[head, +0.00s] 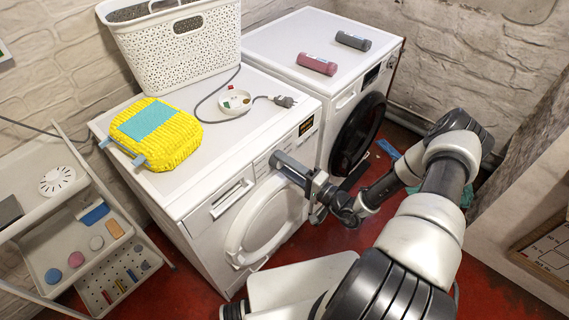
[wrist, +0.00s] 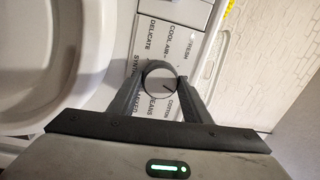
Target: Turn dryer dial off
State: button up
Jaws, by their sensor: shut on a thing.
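The white dryer (head: 232,128) stands in the middle of the head view, with its round door (head: 250,222) on the front. In the wrist view, its round grey dial (wrist: 161,82) sits on a white panel printed with programme names such as "DELICATE", "COOL AIR", "JEANS" and "COTTON". A dark pointer line on the dial aims to the lower right, towards "COTTON". My gripper (wrist: 160,76) is shut on the dial, one finger on each side. In the head view my gripper (head: 281,163) is at the dryer's front panel and hides the dial.
A second white machine (head: 279,41) with a dark door stands to the right. A shelf cart (head: 35,225) stands on the left.

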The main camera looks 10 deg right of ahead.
jog(key=shift+n, duration=2.1)
jog(key=shift+d+p, duration=0.1)
jog(key=shift+p, duration=0.2)
jog(key=o, duration=1.1)
jog(key=shift+c, duration=0.2)
jog(key=r+v, duration=0.1)
jog(key=v, duration=1.6)
jog(key=shift+d+f, duration=0.2)
jog(key=shift+f, duration=0.1)
jog(key=shift+s, duration=0.15)
